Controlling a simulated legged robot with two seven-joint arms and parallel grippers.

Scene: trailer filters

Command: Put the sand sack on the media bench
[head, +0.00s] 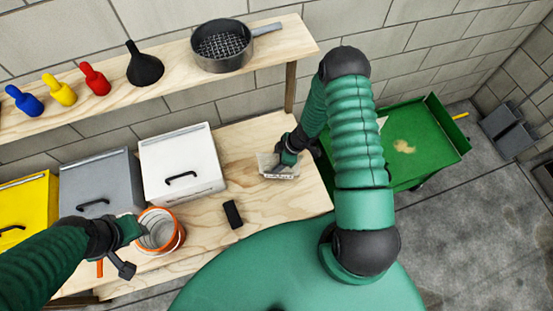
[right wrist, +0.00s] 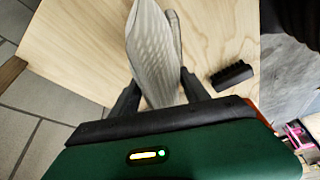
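The sand sack (head: 268,162) is a pale grey-white bag at the right part of the wooden bench (head: 262,211). My right gripper (head: 287,158) reaches down over it. In the right wrist view the sack (right wrist: 153,52) stands between the two fingers (right wrist: 160,92), which touch it on both sides, with the wooden top behind it. Whether the sack's underside rests on the wood is unclear. My left gripper (head: 134,229) is at the left side of an orange bucket (head: 173,246); its fingers are partly hidden, so its opening does not show.
White (head: 181,160), grey (head: 102,186) and yellow (head: 28,215) bins line the bench's back. A black block (head: 232,214) lies in front. A shelf (head: 288,44) above holds a sieve pan (head: 222,45), funnel (head: 144,66) and bottles. A green cart (head: 425,135) stands right.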

